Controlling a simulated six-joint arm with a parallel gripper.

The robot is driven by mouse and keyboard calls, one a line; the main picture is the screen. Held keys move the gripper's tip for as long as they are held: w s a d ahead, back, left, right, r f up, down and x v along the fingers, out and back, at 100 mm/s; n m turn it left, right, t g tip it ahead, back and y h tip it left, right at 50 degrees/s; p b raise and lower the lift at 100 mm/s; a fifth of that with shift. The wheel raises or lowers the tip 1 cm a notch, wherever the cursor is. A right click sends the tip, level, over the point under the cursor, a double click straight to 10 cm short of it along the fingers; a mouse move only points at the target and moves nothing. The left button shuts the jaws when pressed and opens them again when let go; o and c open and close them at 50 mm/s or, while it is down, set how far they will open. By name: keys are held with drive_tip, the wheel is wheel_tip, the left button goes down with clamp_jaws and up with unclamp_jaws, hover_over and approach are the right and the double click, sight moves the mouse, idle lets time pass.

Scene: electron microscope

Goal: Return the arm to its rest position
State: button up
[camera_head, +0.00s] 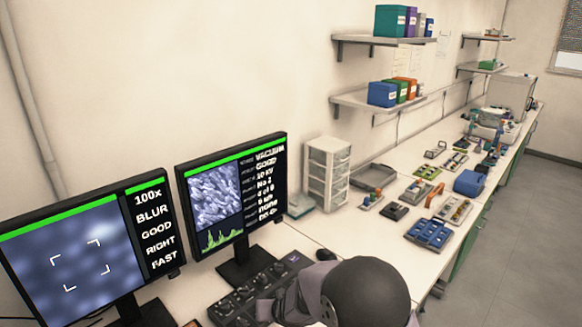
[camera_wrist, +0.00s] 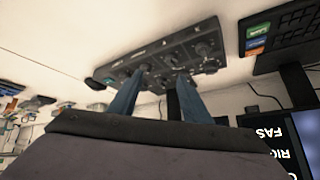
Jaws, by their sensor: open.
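My gripper (camera_wrist: 163,76) shows in the wrist view as two blue fingers set apart, with nothing between them. Beyond the fingertips is a black control panel (camera_wrist: 128,67) with several knobs. I cannot tell whether the fingertips touch it. In the head view, my dark rounded arm parts fill the bottom centre, just right of the same control panel (camera_head: 258,281). They hide my fingers and part of the panel's right end.
Two monitors (camera_head: 232,192) (camera_head: 75,262) stand behind and left of the panel; the left one reads "BLUR". A white drawer unit (camera_head: 327,175) stands against the wall. Trays and a blue box (camera_head: 469,183) lie along the bench. A keypad (camera_wrist: 285,33) is near the panel.

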drive_tip(key=s+d+r+g, duration=0.1)
drive_tip(key=s+d+g, duration=0.1)
drive_tip(key=s+d, duration=0.4)
drive_tip(key=s+d+r+g+h, duration=0.1)
drive_tip(key=s+d, duration=0.5)
drive_tip(key=s, duration=0.7)
drive_tip(key=s+d+r+m+g+h, duration=0.1)
drive_tip(key=s+d+r+g, duration=0.2)
drive_tip(key=s+d, duration=0.3)
drive_tip(key=s+g, duration=0.1)
drive_tip(key=s, duration=0.2)
drive_tip(key=shift+s+d+g, duration=0.25)
drive_tip(key=shift+d+g, duration=0.05)
drive_tip(key=shift+d, duration=0.05)
